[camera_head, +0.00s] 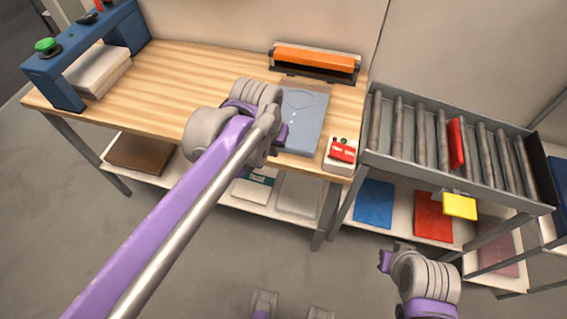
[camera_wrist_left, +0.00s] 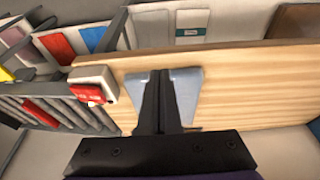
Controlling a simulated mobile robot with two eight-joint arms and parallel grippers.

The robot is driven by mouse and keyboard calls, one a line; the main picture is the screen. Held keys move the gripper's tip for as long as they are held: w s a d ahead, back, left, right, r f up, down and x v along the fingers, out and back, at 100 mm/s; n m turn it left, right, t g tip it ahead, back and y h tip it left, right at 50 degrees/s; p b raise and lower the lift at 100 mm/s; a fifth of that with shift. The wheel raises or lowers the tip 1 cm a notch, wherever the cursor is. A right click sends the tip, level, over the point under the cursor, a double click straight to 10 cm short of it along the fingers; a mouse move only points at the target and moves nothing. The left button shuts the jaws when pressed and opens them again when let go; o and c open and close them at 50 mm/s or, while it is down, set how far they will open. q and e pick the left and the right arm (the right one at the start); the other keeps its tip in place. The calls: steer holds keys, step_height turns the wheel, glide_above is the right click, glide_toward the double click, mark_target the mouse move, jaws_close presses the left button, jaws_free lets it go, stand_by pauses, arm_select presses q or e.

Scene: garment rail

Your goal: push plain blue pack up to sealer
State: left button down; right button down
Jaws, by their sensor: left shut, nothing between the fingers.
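The plain blue pack (camera_head: 303,115) lies flat on the wooden table, with a faint round outline on it. A long dark unit with an orange bar (camera_head: 315,59), which looks like the sealer, stands behind it at the table's back edge, with a small gap between. My left gripper (camera_head: 281,133) is at the pack's left side, shut and empty. In the left wrist view its fingers (camera_wrist_left: 160,78) point over the pack (camera_wrist_left: 186,85) and hide its middle; I cannot tell whether they touch it. My right gripper (camera_head: 385,261) hangs low, away from the table; its jaws are unclear.
A roller conveyor (camera_head: 430,140) with a red item adjoins on the right. A blue frame with a green button (camera_head: 70,60) stands at the left. The table's middle left is clear.

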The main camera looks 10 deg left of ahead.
mark_target(290, 126)
arm_select(q)
steer(key=b+x, duration=0.1)
steer(key=x, duration=0.9)
steer(key=shift+w+a, duration=0.1)
steer(key=w, duration=0.3)
steer(key=shift+w, duration=0.5)
steer(key=w, duration=0.9)
steer(key=shift+w+d+p, duration=0.1)
steer(key=shift+d+p, duration=0.1)
steer(key=shift+p, duration=0.2)
steer(key=shift+r, duration=0.2)
